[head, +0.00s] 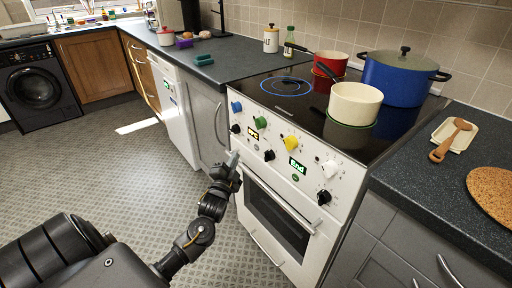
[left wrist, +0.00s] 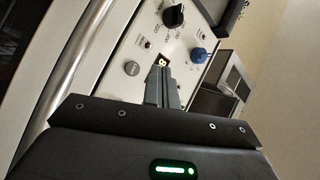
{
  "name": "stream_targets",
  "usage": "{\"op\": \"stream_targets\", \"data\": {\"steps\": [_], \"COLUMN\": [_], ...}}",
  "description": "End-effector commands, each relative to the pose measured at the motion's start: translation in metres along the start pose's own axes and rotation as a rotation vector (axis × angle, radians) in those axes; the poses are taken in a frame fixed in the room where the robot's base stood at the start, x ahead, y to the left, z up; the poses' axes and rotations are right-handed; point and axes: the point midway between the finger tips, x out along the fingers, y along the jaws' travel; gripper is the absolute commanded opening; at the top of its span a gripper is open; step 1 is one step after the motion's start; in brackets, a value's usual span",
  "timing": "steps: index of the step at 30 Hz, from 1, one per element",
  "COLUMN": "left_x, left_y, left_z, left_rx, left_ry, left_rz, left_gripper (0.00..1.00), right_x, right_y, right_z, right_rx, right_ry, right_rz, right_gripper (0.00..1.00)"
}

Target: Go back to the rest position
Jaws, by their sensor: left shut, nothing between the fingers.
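My left gripper (head: 232,160) is shut and empty. It is in front of the left part of the white stove's (head: 262,225) front, below the knob panel and near the oven handle. In the left wrist view the shut fingers (left wrist: 162,82) point at the stove's control panel, over a small lit display (left wrist: 162,61). A black knob (left wrist: 174,15) and a blue knob (left wrist: 198,55) show beyond them. I cannot tell whether the fingertips touch the panel. My right gripper is not in view.
A cream saucepan (head: 354,104), a red pot (head: 331,67) and a blue pot (head: 398,77) stand on the hob. A wooden spoon (head: 450,140) rests on a tray at right, beside a cork mat (head: 494,192). The tiled floor (head: 90,170) at left is clear.

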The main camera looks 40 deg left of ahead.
Motion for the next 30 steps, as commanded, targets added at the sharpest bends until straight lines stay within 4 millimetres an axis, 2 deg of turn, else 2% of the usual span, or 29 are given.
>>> {"op": "stream_targets", "data": {"steps": [12,14,17,20,21,23,24,27,30], "left_x": [-0.001,-0.005,-0.023,-0.063,-0.085,-0.123,-0.149,-0.21,-0.26], "left_y": [0.002,0.008,0.038,0.086,0.108,0.139,0.157,0.188,0.206], "left_z": [0.0,0.001,0.004,0.007,0.008,0.009,0.009,0.008,0.006], "left_rx": [-0.003,-0.018,-0.081,-0.192,-0.243,-0.317,-0.36,-0.439,-0.484], "left_ry": [-0.002,-0.01,-0.053,-0.144,-0.196,-0.285,-0.35,-0.502,-0.632], "left_rz": [0.005,0.029,0.135,0.318,0.404,0.535,0.617,0.779,0.894], "left_gripper": [0.0,0.0,0.0,0.0,0.0,0.0,0.0,0.0,0.0], "right_x": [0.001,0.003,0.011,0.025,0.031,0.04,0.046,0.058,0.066], "right_y": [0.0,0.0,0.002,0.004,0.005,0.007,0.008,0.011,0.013], "right_z": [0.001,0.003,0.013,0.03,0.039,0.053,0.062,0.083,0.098], "right_rx": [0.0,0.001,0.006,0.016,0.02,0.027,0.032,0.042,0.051], "right_ry": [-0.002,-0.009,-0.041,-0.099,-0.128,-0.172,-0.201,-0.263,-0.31], "right_rz": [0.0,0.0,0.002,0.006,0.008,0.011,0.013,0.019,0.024], "right_gripper": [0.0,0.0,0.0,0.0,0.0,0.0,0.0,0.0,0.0]}}
